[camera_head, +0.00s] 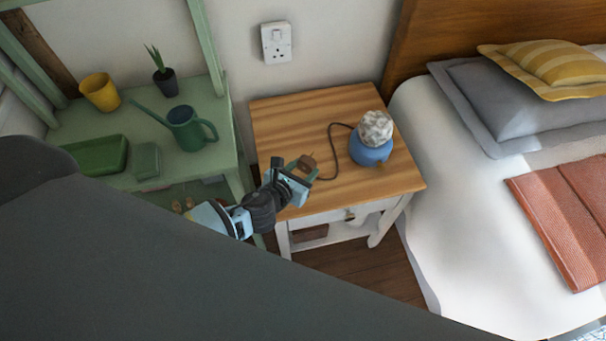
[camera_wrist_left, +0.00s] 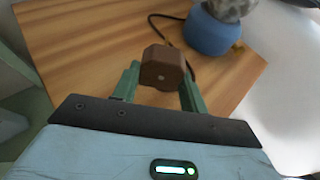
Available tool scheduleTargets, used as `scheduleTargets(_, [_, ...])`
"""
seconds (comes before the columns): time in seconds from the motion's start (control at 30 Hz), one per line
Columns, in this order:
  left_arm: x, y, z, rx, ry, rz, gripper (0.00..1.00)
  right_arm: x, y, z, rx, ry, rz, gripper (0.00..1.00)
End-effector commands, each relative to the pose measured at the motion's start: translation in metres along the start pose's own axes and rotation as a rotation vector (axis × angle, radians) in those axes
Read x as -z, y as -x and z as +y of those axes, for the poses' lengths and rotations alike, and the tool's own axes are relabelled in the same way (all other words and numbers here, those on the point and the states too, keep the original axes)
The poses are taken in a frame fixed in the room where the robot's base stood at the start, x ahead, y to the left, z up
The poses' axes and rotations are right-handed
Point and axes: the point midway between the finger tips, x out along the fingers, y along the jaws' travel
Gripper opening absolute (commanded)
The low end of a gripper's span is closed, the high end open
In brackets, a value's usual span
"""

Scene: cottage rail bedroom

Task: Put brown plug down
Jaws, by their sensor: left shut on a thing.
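The brown plug (camera_head: 307,162) is at the left part of the wooden nightstand top (camera_head: 285,115). A dark cord runs from it to the blue lamp base (camera_head: 371,148). My left gripper (camera_head: 302,168) reaches in from the lower left and is shut on the plug. In the left wrist view the plug (camera_wrist_left: 162,68) sits between the two green fingers (camera_wrist_left: 160,82), over the wood. I cannot tell whether it touches the top. The lamp also shows in the left wrist view (camera_wrist_left: 212,32), beyond the plug. My right gripper is out of view.
A white wall socket (camera_head: 276,42) is above the nightstand. The green shelf at left holds a watering can (camera_head: 186,128), a yellow pot (camera_head: 100,92), a small plant (camera_head: 165,80) and a green tray (camera_head: 97,155). The bed (camera_head: 440,180) stands at right. The nightstand's front is clear.

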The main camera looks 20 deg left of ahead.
Motion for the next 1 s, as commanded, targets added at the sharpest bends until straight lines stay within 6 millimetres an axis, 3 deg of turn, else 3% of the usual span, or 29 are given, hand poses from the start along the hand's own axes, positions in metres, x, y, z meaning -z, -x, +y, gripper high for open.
scheduleTargets(0.03, [0.014, -0.003, -0.001, -0.001, 0.003, 0.008, 0.2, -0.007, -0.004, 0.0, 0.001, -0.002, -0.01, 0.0])
scheduleTargets(0.17, [0.027, -0.009, -0.001, -0.001, 0.003, 0.007, 0.2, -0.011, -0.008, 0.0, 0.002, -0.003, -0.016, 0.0])
scheduleTargets(0.4, [0.023, -0.009, -0.001, 0.0, 0.001, 0.002, 0.2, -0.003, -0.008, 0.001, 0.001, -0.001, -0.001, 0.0])
scheduleTargets(0.87, [0.034, -0.013, -0.001, 0.001, 0.001, 0.003, 0.2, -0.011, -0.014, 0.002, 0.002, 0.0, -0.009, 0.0])
scheduleTargets(0.9, [0.034, -0.013, -0.001, 0.0, 0.001, 0.002, 0.48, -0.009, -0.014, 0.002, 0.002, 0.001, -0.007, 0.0])
scheduleTargets(1.0, [0.033, -0.013, -0.001, 0.0, 0.001, 0.002, 0.61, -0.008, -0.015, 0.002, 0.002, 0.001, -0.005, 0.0])
